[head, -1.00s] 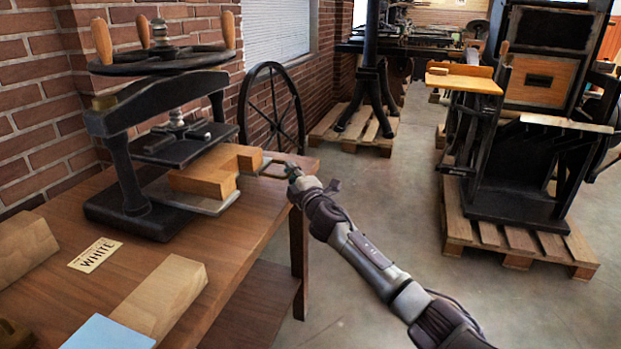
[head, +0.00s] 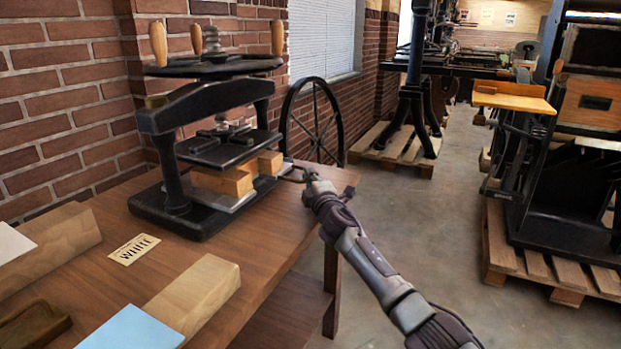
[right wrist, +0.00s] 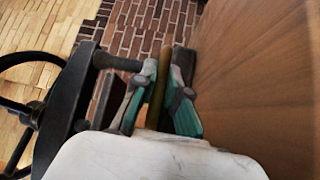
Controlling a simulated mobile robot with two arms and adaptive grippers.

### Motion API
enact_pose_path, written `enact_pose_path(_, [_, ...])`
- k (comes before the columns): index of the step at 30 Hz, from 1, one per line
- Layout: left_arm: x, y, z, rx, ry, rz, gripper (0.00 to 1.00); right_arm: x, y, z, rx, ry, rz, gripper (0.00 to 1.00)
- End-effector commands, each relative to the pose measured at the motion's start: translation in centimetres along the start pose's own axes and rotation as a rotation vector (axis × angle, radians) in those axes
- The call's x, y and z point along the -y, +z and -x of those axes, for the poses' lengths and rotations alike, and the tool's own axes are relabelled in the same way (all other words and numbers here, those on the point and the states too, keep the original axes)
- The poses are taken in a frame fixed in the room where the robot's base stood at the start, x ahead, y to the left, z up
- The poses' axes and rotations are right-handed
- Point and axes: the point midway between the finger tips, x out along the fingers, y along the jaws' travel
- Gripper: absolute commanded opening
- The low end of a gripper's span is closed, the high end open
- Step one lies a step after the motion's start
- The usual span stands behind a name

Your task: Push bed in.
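The black hand press (head: 190,120) stands on the wooden table against the brick wall. Its flat metal bed (head: 232,202) sits low in the press and carries wooden blocks (head: 238,183), largely under the black platen (head: 228,148). The bed's outer end sticks out to the right. My right gripper (head: 296,173) is at the bed's handle at that end. In the right wrist view, the fingers of my right gripper (right wrist: 160,85) close around a brownish bar (right wrist: 153,92), with a pad on each side. My left gripper is not in view.
A spoked wheel (head: 312,122) stands behind the table. Open floor (head: 430,230) lies to the right, with other presses on pallets beyond.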

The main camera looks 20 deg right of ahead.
Motion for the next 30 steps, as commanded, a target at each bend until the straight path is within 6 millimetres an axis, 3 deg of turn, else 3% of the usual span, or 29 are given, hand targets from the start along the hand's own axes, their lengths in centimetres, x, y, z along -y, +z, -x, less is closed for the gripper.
enact_pose_path(1, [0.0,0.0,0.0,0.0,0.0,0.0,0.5,0.1,0.0,0.0,-0.001,-0.001,0.0,0.23])
enact_pose_path(4, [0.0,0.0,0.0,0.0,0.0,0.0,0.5,0.1,0.0,0.0,0.0,-0.001,0.0,0.37])
enact_pose_path(17, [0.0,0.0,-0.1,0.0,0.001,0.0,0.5,0.0,0.2,0.7,0.001,0.002,0.002,0.37])
enact_pose_path(23, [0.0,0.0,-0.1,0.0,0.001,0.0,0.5,0.2,0.1,3.6,-0.002,-0.002,0.003,0.37])
enact_pose_path(30, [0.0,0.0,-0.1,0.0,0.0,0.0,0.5,0.1,0.1,8.3,-0.001,-0.001,0.002,0.37])
